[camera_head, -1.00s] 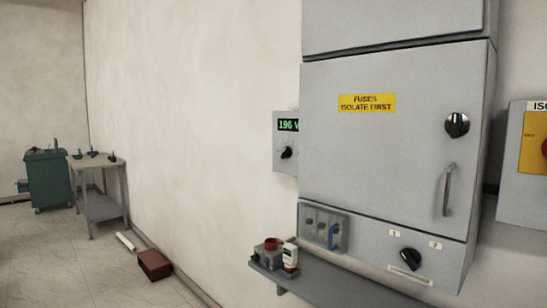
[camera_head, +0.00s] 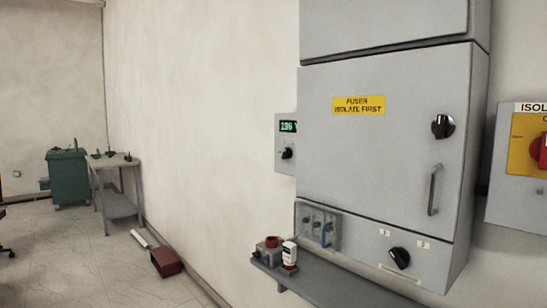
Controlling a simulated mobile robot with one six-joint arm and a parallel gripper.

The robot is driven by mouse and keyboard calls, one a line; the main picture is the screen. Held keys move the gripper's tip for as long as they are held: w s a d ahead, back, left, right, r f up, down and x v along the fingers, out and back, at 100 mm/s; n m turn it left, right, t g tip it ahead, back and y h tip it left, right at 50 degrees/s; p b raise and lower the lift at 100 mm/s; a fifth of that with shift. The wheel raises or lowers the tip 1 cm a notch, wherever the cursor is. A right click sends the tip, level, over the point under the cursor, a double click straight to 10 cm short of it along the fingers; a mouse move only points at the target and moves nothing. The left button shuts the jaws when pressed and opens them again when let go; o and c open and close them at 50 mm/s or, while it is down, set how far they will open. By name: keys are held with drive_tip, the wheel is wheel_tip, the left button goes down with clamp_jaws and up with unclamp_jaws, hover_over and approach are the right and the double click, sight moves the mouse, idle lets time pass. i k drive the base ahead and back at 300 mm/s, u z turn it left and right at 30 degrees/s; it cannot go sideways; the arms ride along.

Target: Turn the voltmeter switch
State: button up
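The voltmeter box (camera_head: 281,166) is a small grey panel on the wall, partly hidden behind the left side of the large grey cabinet. Its green display (camera_head: 288,126) seems to read 196 V. Below the display is a small black rotary switch (camera_head: 287,153) with scale marks around it; its exact setting is too small to tell. My gripper is not in view.
The grey fuse cabinet (camera_head: 375,150) has a black knob (camera_head: 443,126), a handle (camera_head: 433,190) and a lower rotary switch (camera_head: 399,257). A shelf (camera_head: 330,287) juts out below it. A red box (camera_head: 166,263) lies on the floor by the wall. Open floor is at left.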

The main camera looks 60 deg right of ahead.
sight(288, 152)
drive_tip(key=z, duration=0.15)
drive_tip(key=i, duration=0.9)
drive_tip(key=u, duration=0.1)
